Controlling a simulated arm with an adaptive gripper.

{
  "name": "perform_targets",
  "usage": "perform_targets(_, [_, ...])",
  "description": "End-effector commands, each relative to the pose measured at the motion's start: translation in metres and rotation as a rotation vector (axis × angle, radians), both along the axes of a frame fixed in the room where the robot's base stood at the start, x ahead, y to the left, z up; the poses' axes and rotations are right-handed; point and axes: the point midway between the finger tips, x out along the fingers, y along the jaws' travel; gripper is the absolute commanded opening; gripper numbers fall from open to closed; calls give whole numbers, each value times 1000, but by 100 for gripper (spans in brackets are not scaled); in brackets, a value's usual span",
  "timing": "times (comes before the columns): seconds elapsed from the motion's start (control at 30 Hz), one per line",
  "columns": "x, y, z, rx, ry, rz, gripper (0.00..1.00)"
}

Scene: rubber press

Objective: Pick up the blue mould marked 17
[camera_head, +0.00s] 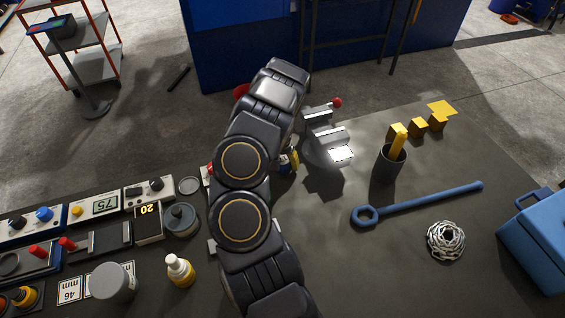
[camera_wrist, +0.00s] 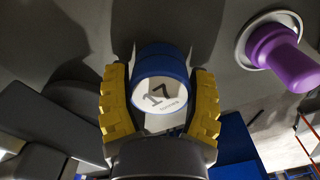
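The blue mould (camera_wrist: 165,66) is a short cylinder with a white end face marked 17, which faces the wrist camera. It sits between the yellow fingers of my gripper (camera_wrist: 160,78) in the wrist view. The fingers stand apart on both sides of it, with a thin dark gap at the left finger; contact at the right finger is unclear. I see no firm grip. In the head view my gripper (camera_head: 291,160) is mostly hidden behind my arm, at the middle of the dark bench. The mould cannot be made out clearly there.
A purple knob (camera_wrist: 285,58) on a pale round base stands near the right finger. Instruments and a bottle (camera_head: 179,270) crowd the left.

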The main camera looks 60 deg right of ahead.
Motion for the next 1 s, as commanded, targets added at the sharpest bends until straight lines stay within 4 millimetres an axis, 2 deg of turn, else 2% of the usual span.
perform_targets(0.03, [0, 0, 0, 0, 0, 0, 28])
perform_targets(0.07, [0, 0, 0, 0, 0, 0, 22])
perform_targets(0.57, [0, 0, 7, -1, -1, 1, 22])
perform_targets(0.77, [1, -1, 33, -3, -4, 0, 22])
perform_targets(1.0, [-14, 29, 72, -1, -3, 2, 22])
